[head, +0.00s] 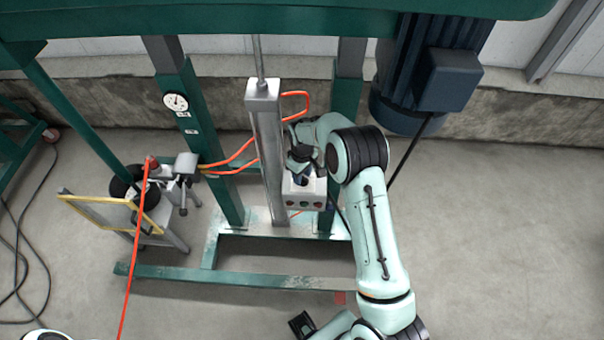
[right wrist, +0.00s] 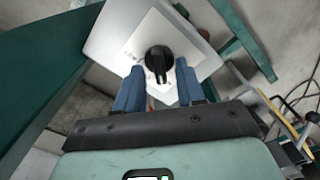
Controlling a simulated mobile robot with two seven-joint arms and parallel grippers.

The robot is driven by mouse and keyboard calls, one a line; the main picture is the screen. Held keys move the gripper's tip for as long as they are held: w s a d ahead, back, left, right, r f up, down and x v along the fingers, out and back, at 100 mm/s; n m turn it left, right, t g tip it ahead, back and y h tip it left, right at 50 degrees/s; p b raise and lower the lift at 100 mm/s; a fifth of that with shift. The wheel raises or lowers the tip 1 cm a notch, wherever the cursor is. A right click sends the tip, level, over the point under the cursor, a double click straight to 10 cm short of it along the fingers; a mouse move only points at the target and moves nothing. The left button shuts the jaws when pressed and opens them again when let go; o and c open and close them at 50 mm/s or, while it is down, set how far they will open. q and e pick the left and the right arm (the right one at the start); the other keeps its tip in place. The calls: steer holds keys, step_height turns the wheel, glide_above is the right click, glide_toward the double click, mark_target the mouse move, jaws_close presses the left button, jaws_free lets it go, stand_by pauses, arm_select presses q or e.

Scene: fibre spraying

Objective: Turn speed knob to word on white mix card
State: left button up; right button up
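The black speed knob (right wrist: 159,60) sits on a pale plate (right wrist: 132,43) with small dark marks too small to read, in the right wrist view. My right gripper (right wrist: 160,68) has its two blue fingers apart, one on each side of the knob's lower part; I see gaps beside the knob. In the head view the right gripper (head: 303,168) is at the top of a grey control box (head: 304,190) with coloured buttons on its front, and the knob is hidden there. I cannot pick out the white mix card for certain.
A green frame (head: 205,150) with a gauge (head: 175,102) and small white labels stands behind. A metal column (head: 268,150) is left of the box. Orange hoses (head: 238,155) run near it. A dark motor (head: 425,75) hangs upper right. Floor at right is clear.

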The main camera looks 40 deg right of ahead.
step_height(320, 180, up, 13)
steer(key=shift+r, duration=0.2)
stand_by(0.4)
stand_by(0.5)
